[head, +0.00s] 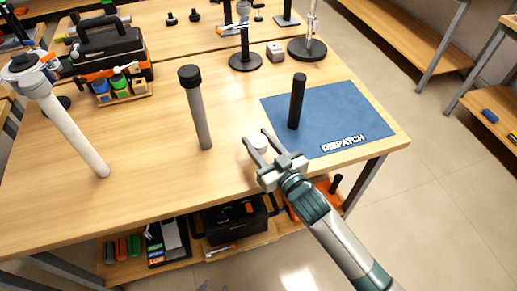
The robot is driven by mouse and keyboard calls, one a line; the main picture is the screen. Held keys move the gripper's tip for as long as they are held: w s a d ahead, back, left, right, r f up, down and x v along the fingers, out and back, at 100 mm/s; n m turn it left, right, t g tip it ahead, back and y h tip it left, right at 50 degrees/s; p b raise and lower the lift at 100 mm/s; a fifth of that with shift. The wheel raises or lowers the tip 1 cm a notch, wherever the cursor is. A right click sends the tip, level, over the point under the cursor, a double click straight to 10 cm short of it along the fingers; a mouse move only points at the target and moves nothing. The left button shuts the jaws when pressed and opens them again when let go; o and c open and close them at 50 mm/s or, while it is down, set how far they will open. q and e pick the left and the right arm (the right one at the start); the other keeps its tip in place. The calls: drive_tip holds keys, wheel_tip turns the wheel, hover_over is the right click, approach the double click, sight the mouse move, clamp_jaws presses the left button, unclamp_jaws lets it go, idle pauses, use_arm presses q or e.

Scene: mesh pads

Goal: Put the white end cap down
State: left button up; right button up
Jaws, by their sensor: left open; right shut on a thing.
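The white end cap (258,142) is a small round piece between the fingertips of my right gripper (259,141). My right gripper is shut on it, near the front right of the wooden table (235,185), just left of the blue DISPATCH mat (345,108). I cannot tell whether the cap touches the table. A black tube (297,100) stands upright on the mat. A grey tube with a black cap (196,108) stands to the left of the gripper. Only small tips of my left gripper (215,287) show at the bottom edge, apart from each other.
A tall white tube (70,130) stands at the left. A black toolbox and small colored bins (120,85) are behind it. Stands with round black bases (245,62) are at the back. The table between the white and grey tubes is clear.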

sight(259, 150)
wheel_tip(259, 150, down, 4)
drive_tip(key=shift+r, duration=0.25)
drive_tip(key=shift+f, duration=0.25)
use_arm(q)
drive_tip(key=shift+s+a+f, duration=0.2)
drive_tip(key=shift+s+f, duration=0.05)
drive_tip(key=shift+s, duration=0.35)
drive_tip(key=shift+s+a+f, duration=0.2)
drive_tip(key=shift+s, duration=0.35)
drive_tip(key=shift+w, duration=0.2)
use_arm(e)
drive_tip(key=shift+f, duration=0.1)
